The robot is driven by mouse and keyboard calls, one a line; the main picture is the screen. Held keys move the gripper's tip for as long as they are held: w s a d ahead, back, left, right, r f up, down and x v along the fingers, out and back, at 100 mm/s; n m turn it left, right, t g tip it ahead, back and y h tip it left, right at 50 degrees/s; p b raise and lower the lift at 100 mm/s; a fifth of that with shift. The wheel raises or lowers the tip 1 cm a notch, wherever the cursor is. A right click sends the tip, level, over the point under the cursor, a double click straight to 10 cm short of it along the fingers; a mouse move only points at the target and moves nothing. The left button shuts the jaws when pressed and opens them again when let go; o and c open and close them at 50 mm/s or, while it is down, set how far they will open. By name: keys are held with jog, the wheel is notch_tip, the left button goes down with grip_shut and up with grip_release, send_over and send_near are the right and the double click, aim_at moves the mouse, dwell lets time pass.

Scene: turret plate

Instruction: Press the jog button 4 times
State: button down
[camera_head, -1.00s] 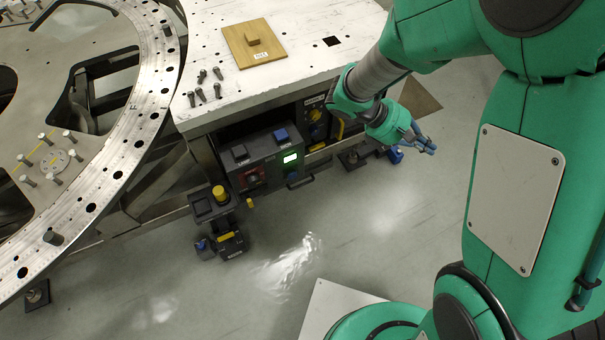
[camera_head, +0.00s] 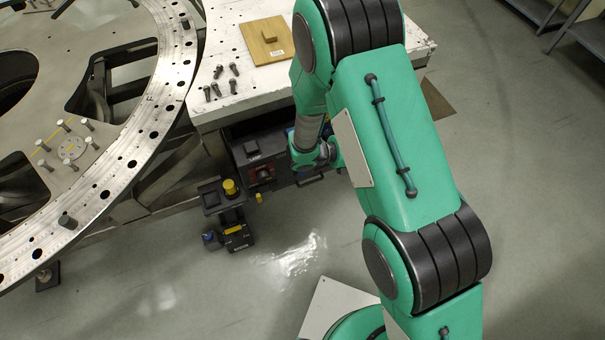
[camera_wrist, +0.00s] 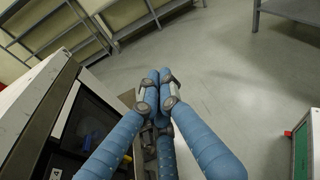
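The dark control box (camera_head: 240,160) stands under the edge of the white table. A black push button (camera_head: 252,147) sits on its top and a red switch (camera_head: 263,174) on its front. My arm hides the box's right part, so the blue button and green display seen there earlier are mostly covered. I cannot read which button is the jog button. In the wrist view, my gripper (camera_wrist: 158,76) has its blue fingers drawn together at the tips with nothing between them. In the head view my arm hides the gripper. No button shows clearly at the fingertips.
The white table (camera_head: 225,107) carries a wooden board (camera_head: 266,41) and several bolts. A large metal ring (camera_head: 150,100) lies left. A pedestal with a yellow button (camera_head: 230,187) stands left of the box. Shelving (camera_wrist: 60,28) and open floor show in the wrist view.

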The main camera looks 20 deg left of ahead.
aim_at(302, 173)
jog(key=s+a+f+n+t+y+p, duration=0.1)
jog(key=a+f+n+t+y, duration=0.15)
jog(key=a+f+n, duration=0.45)
jog(key=s+a+f+n+t+y, duration=0.2)
jog(key=a+f+n+t, duration=0.15)
jog(key=f, duration=0.45)
jog(key=s+a+f+n+y, duration=0.4)
jog(key=f, duration=0.4)
jog(key=s+a+f+n+t+y+p, duration=0.1)
jog(key=s+a+f+n+y, duration=0.2)
jog(key=f, duration=0.6)
jog(key=shift+s+a+f+n+y, duration=0.3)
jog(key=shift+s+a+n, duration=0.35)
jog(key=shift+s, duration=0.5)
jog(key=shift+w, duration=0.15)
jog(key=w+a+b, duration=0.1)
jog(key=w+a, duration=0.5)
